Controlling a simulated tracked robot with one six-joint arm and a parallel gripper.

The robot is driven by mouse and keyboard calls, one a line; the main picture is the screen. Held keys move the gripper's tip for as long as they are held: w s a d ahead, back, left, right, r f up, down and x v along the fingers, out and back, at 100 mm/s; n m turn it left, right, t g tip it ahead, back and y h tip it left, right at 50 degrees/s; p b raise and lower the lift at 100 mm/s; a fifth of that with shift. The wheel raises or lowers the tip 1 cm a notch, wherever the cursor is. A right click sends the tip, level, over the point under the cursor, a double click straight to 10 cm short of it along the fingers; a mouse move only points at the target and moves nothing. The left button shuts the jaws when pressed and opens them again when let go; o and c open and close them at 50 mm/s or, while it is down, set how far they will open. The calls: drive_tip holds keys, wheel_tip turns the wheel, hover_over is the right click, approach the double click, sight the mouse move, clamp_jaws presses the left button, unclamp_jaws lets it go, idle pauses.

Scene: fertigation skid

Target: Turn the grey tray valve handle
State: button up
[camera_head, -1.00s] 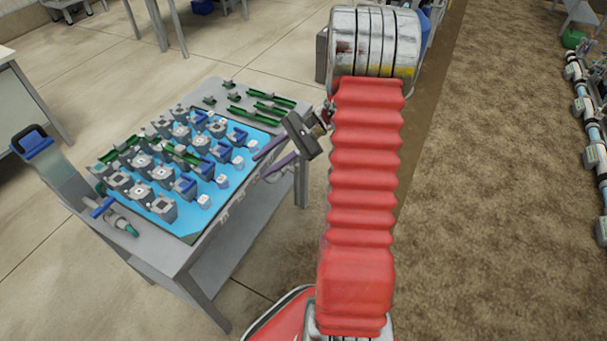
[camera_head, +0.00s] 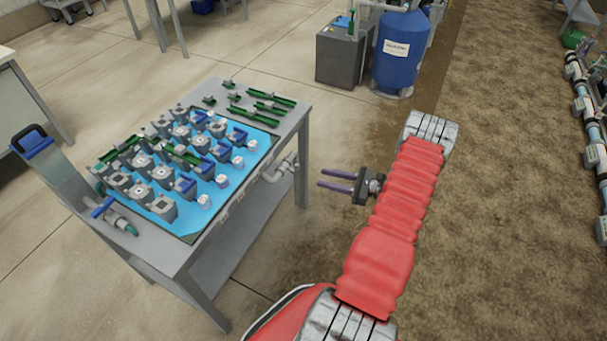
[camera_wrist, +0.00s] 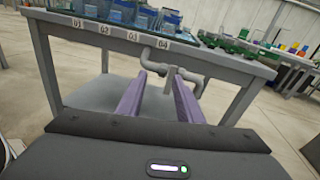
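The grey tray valve piping (camera_head: 280,169) sticks out from the right side of the table, below the blue tray's edge. In the wrist view the grey pipe (camera_wrist: 190,68) bends under the tabletop below the number labels. A short grey upright piece, which may be the handle (camera_wrist: 170,78), shows between the fingers; I cannot tell for sure. My gripper (camera_head: 320,180) is to the right of the table, apart from the valve, with its fingers pointing at it. Its two purple fingers (camera_wrist: 160,77) are spread with nothing held between them.
The table (camera_head: 179,252) carries a blue tray (camera_head: 190,236) with several grey and blue fittings. A blue-handled valve (camera_head: 103,208) sits at its left corner. A table leg (camera_head: 303,170) stands near the piping. A blue tank (camera_head: 400,60) stands behind. Floor around my gripper is clear.

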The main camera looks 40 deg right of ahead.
sight(299, 172)
drive_tip(key=s+d+f, duration=0.1)
drive_tip(key=s+d+f+m+t+h, duration=0.1)
drive_tip(key=s+f+m, duration=0.1)
drive_tip(key=f, duration=0.1)
drive_tip(key=shift+d+t+h, duration=0.4)
drive_tip(key=x, duration=1.4)
drive_tip(key=shift+f, duration=0.1)
drive_tip(key=shift+c, duration=0.2)
clamp_jaws()
drive_tip(key=shift+a, duration=0.25)
drive_tip(key=shift+d, duration=0.15)
